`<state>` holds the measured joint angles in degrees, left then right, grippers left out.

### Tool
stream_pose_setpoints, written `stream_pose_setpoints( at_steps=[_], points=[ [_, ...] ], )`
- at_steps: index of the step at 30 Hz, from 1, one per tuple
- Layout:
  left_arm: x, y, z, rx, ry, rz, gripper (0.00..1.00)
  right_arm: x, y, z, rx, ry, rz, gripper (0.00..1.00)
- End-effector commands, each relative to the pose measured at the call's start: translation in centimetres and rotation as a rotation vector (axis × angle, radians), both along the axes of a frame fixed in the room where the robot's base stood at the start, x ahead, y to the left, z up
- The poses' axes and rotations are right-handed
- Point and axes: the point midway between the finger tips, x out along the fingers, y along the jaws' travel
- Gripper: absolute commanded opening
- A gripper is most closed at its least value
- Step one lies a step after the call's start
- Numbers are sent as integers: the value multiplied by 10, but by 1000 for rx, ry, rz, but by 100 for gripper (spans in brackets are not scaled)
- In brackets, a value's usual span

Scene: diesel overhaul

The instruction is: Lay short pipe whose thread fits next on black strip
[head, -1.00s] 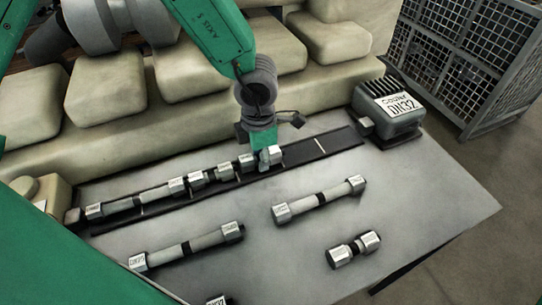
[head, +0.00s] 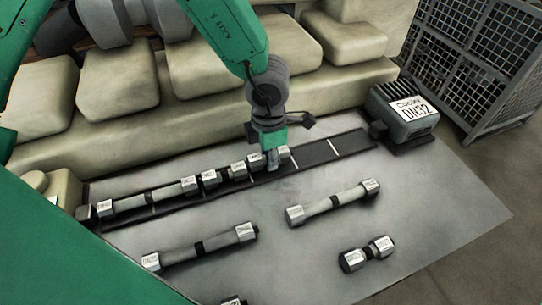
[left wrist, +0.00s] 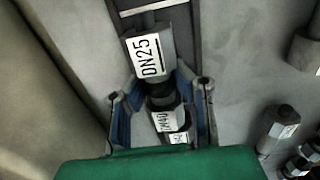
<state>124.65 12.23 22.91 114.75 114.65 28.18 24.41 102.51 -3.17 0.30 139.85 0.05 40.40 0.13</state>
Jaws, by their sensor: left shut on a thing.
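The black strip (head: 318,152) runs across the grey table against the padded wall. A long pipe (head: 148,198) and short pipes with hexagonal ends (head: 208,178) lie in a row along its left part. My left gripper (head: 271,160) points down at the right end of this row and is shut on a short pipe (head: 284,155). In the left wrist view this pipe (left wrist: 150,57) reads DN25 and lies in line with the strip, between the fingers (left wrist: 160,110). I cannot tell whether it rests fully on the strip. My right gripper is not in view.
A grey cooler block (head: 405,112) labelled DN32 stands past the strip's right end. Loose on the table lie a long pipe (head: 335,202), a short pipe (head: 367,254) and another long pipe (head: 200,247). The strip's right part is bare. A wire cage (head: 480,65) stands behind.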

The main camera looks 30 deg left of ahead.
Motion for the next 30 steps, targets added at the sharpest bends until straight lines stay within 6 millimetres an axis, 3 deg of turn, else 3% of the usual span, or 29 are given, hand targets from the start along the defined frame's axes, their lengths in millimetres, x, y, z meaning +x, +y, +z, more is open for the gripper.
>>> stream_pose_setpoints(
  at_steps=[4, 5, 6, 7, 30],
  points=[
    [-2, 0, -3, 13, 7, -1, 0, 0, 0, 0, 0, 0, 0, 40],
    [-2, 0, -3, 14, 8, -1, 26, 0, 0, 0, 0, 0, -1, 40],
    [-2, -1, -3, 14, 8, -1, 40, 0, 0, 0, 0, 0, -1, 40],
    [-2, -1, -2, 14, 8, -1, 43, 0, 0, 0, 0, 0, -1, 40],
    [-3, 2, -2, 12, 8, 0, 43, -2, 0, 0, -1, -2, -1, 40]
  ],
)
